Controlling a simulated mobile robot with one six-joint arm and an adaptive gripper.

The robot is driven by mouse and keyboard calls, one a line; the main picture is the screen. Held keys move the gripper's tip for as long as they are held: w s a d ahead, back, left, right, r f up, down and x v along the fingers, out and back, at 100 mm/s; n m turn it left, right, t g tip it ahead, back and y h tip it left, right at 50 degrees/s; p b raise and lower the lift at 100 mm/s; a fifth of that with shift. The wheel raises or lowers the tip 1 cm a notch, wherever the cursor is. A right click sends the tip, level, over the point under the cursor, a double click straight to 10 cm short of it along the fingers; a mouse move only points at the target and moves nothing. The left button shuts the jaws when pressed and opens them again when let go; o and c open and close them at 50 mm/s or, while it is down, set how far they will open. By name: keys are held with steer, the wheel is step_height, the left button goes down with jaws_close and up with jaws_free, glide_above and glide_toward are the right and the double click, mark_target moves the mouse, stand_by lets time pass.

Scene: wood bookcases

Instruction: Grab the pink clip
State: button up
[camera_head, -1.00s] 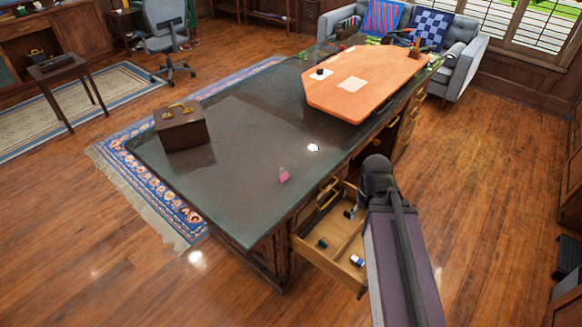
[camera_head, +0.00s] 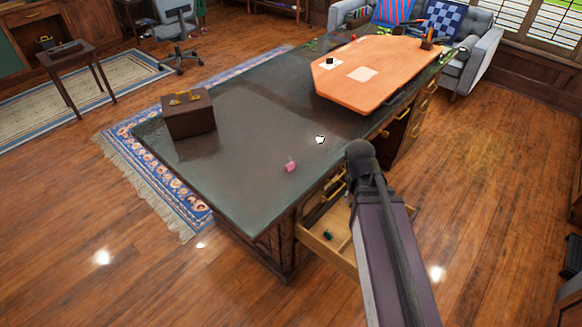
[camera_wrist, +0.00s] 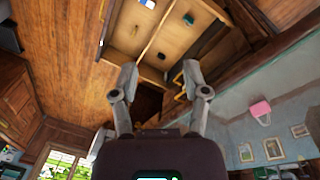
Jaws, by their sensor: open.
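The small pink clip (camera_head: 291,166) lies on the dark desk top (camera_head: 240,165), near its front edge, in the head view. It also shows at the right in the wrist view (camera_wrist: 260,110). My gripper (camera_wrist: 157,82) is open, with nothing between its fingers, and the clip is off to the right of them, apart. In the head view my arm covers part of the open drawer, and my gripper's fingers cannot be made out there.
The open wooden drawer (camera_head: 319,240) juts from the desk front below the clip and holds small items. A brown box (camera_head: 189,118) and an orange board (camera_head: 365,91) rest on the desk.

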steer(key=w+a+f+m+t+h+b, duration=0.2)
steer(key=w+a+f+h+b, duration=0.1)
steer(key=w+a, duration=0.3)
steer(key=m+t+h+b, duration=0.3)
steer(key=m+t+b, duration=0.2)
steer(key=t+b, duration=0.2)
glide_toward(290, 159)
steer(key=v, duration=0.4)
steer(key=shift+w+d+f, duration=0.1)
steer(key=shift+w+f, duration=0.05)
steer(key=shift+f, duration=0.05)
steer(key=shift+f, duration=0.1)
steer(key=b+x, duration=0.3)
steer(key=x, duration=0.4)
steer(key=shift+w+b, duration=0.2)
steer(key=shift+b, duration=0.2)
steer(key=shift+w+d+f, duration=0.25)
steer(key=shift+w+d, duration=0.15)
steer(key=shift+w, duration=0.05)
